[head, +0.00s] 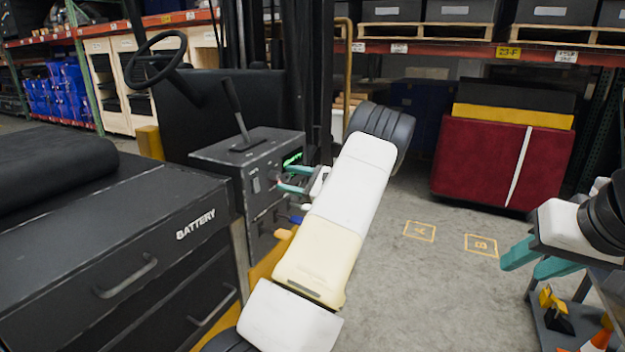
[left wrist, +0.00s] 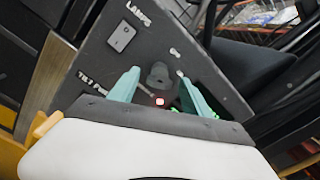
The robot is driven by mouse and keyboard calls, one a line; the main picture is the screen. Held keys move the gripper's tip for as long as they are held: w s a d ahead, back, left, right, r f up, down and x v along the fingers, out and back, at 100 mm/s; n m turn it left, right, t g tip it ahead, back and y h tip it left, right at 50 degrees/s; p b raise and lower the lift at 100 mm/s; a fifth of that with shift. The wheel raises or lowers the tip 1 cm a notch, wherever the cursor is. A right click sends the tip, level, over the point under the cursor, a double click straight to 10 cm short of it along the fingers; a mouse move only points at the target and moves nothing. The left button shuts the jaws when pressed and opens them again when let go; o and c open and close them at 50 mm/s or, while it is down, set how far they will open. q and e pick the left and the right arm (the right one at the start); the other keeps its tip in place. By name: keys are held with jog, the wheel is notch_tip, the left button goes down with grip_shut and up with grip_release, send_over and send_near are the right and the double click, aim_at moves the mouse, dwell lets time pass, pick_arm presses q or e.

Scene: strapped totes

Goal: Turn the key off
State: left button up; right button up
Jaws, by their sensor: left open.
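The dark key switch (left wrist: 160,76) is on the side panel of the forklift console (left wrist: 95,58), between my left fingers in the left wrist view. In the head view the console (head: 222,160) stands left of centre, and my left gripper (head: 290,180) is at its panel face, largely hiding the key. My left gripper (left wrist: 158,88) is open, one teal finger on each side of the key; I cannot tell whether either touches it. A red light (left wrist: 159,101) glows just below the key. My right gripper (head: 522,264) is at the right, its teal fingers apart and empty.
A black battery cabinet (head: 110,230) stands at the left. A lever (head: 238,110) rises from the console top, with a steering wheel (head: 155,60) behind. A dark red crate-like block (head: 490,165) stands at the back right. Floor marked A and B is clear.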

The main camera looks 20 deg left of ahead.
pick_arm(q)
grip_shut()
jog(key=shift+n, duration=0.3)
jog(key=n, duration=1.1)
jog(key=shift+f, duration=0.1)
jog(key=shift+n, duration=0.3)
dwell(0.4)
grip_release()
